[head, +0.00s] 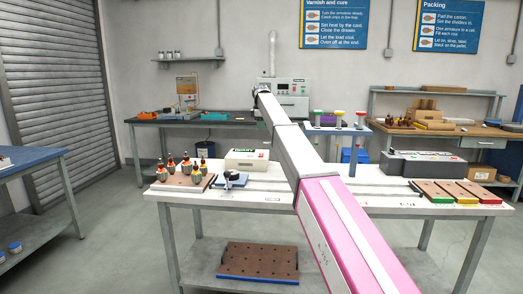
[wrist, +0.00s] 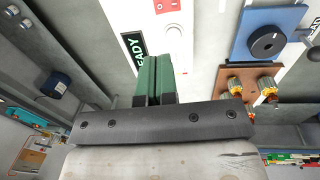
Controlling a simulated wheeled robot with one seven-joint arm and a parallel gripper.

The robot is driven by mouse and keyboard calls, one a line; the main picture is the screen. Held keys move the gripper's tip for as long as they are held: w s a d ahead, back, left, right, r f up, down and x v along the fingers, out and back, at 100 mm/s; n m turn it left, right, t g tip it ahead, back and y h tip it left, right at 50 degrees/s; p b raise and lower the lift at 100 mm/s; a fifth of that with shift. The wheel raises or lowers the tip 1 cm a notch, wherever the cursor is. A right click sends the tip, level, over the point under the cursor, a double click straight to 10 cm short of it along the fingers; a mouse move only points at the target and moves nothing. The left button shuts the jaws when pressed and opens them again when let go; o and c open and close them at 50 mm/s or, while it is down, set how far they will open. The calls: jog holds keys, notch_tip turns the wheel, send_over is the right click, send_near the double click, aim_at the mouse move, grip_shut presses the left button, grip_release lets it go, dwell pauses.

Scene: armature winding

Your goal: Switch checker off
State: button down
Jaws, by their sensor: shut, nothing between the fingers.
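The checker (head: 247,160) is a white box on the long white bench in the head view, with a green display at its top and red marks at its right end. The switch's on or off position is too small to tell. The head view does not clearly show my gripper.
A blue fixture with a black disc (wrist: 267,44) stands beside the checker, near a brown board (wrist: 232,76) carrying several armatures. In the head view, a dark grey machine (head: 436,165) and coloured trays (head: 462,196) stand at right. My arm crosses above the bench.

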aim_at(261, 155)
dwell(0.3)
jog(key=f, duration=0.4)
jog(key=w+f, duration=0.1)
jog(key=f, duration=0.9)
jog(key=shift+w, duration=0.3)
jog(key=shift+f, duration=0.15)
jog(key=shift+s, duration=0.75)
jog(key=shift+r, duration=0.2)
jog(key=shift+w, duration=0.15)
